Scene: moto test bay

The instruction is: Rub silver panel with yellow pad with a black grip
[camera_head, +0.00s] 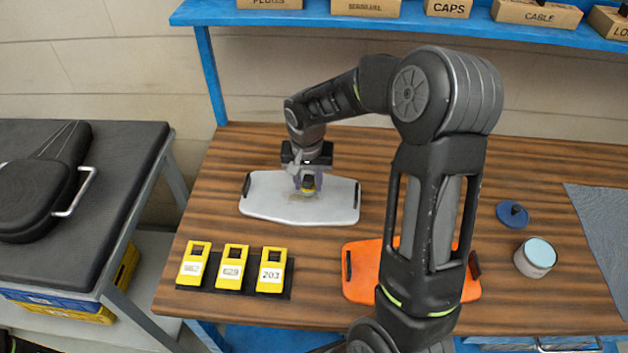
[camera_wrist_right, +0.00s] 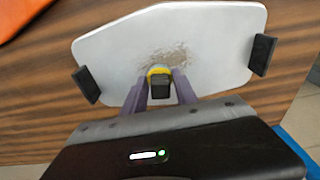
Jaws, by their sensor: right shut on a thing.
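The silver panel (camera_head: 270,205) lies flat on the wooden table, with a black clamp at each end. It also fills much of the right wrist view (camera_wrist_right: 215,50), where a brownish dirty patch (camera_wrist_right: 165,56) shows near its middle. My right gripper (camera_head: 308,186) is over the panel and shut on the black grip of the yellow pad (camera_head: 309,183). In the right wrist view the pad (camera_wrist_right: 160,72) is between the fingers, at the edge of the dirty patch. I cannot tell whether the pad touches the panel. My left gripper is not in view.
An orange panel (camera_head: 358,270) lies nearer, partly behind my right arm. Several yellow numbered tags (camera_head: 232,267) stand on a black strip at front left. A blue round pad (camera_head: 512,213), a tin (camera_head: 536,257) and a grey cloth (camera_head: 605,225) are at right. A shelf with boxes (camera_head: 537,12) runs behind.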

